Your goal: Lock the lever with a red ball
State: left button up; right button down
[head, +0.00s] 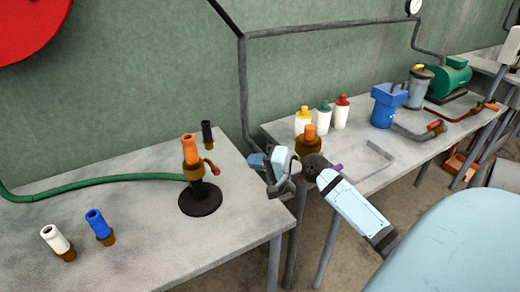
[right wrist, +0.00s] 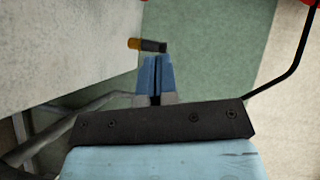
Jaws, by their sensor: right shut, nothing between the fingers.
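The lever with a red ball (head: 214,170) sticks out to the right from the brass valve body under an orange nozzle (head: 189,149). This assembly stands upright on a round black base (head: 200,198) on the left table. A green hose joins it from the left. My right gripper (head: 258,162) is to the right of the lever, clear of it, near the table's right edge. Its blue fingers (right wrist: 155,65) are together and empty in the right wrist view. The lever cannot be made out there. My left gripper is not in view.
A black nozzle (head: 207,134) stands behind the assembly. White (head: 55,238) and blue (head: 97,222) nozzles stand at the front left of the left table (head: 150,255). The right table holds several bottles and a blue container (head: 386,105).

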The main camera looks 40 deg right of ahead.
aim_at(218, 171)
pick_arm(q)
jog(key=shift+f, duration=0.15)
pick_arm(e)
jog(key=w+a+f, duration=0.2)
jog(key=w+a, duration=0.3)
jog(key=w, duration=0.1)
jog(key=shift+a, duration=0.35)
jog(key=shift+a+f+m+y+b, duration=0.35)
jog(key=shift+f+b, duration=0.2)
jog(key=shift+b, duration=0.25)
jog(key=shift+f+m+t, duration=0.1)
jog(key=shift+m+t, duration=0.15)
jog(key=shift+t, duration=0.05)
jog(key=shift+a+f, duration=0.1)
jog(key=shift+a, duration=0.15)
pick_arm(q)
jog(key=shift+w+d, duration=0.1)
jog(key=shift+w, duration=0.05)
